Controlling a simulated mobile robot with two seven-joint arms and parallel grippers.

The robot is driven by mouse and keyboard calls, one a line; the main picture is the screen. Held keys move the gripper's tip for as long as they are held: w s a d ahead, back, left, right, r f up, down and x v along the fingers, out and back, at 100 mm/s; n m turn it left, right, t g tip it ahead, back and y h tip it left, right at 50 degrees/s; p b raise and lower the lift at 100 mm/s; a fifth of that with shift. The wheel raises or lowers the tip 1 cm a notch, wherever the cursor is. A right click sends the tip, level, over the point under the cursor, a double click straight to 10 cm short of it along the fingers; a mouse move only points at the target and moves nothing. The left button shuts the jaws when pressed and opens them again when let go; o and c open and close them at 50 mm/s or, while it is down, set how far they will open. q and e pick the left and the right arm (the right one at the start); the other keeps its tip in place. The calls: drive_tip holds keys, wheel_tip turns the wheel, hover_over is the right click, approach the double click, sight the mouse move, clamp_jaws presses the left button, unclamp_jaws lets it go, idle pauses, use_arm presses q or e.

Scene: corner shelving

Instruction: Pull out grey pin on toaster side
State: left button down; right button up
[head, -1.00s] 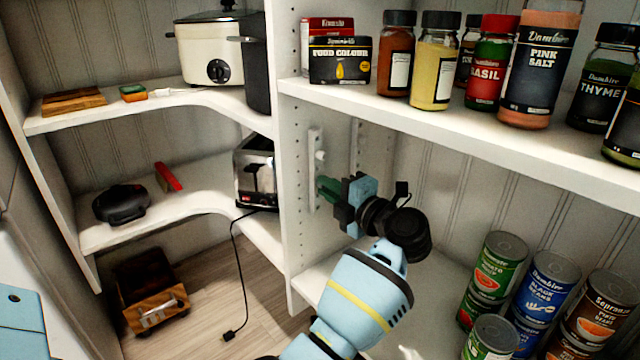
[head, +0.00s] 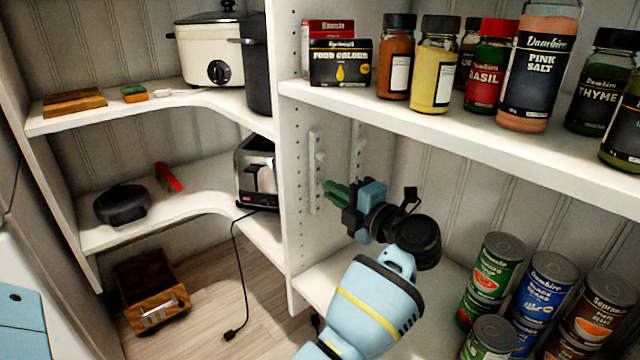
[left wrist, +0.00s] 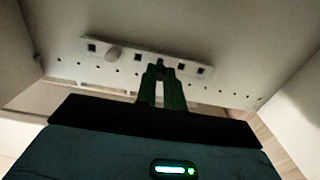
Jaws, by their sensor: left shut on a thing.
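A silver and black toaster (head: 257,174) stands on the middle left shelf, beside the upright divider panel (head: 291,215). A pale strip with square holes (head: 314,175) is on the panel's right face; it also shows in the left wrist view (left wrist: 185,66). My left gripper (head: 328,188) has green fingers at the strip's lower part. In the left wrist view its fingers (left wrist: 160,66) are shut on a small dark grey pin (left wrist: 160,61). The fingers mostly hide that pin, and I cannot tell whether it still sits in a hole. A second, light pin (left wrist: 113,54) sticks out of the strip.
A shelf (head: 450,135) with spice jars and boxes (head: 340,62) runs above my left arm. Several cans (head: 545,290) stand at the lower right. A black cord (head: 236,270) hangs below the toaster.

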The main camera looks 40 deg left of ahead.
use_arm(q)
drive_tip(key=shift+s+d+p, duration=0.15)
drive_tip(key=shift+d+p, duration=0.15)
drive_tip(key=shift+d, duration=1.7)
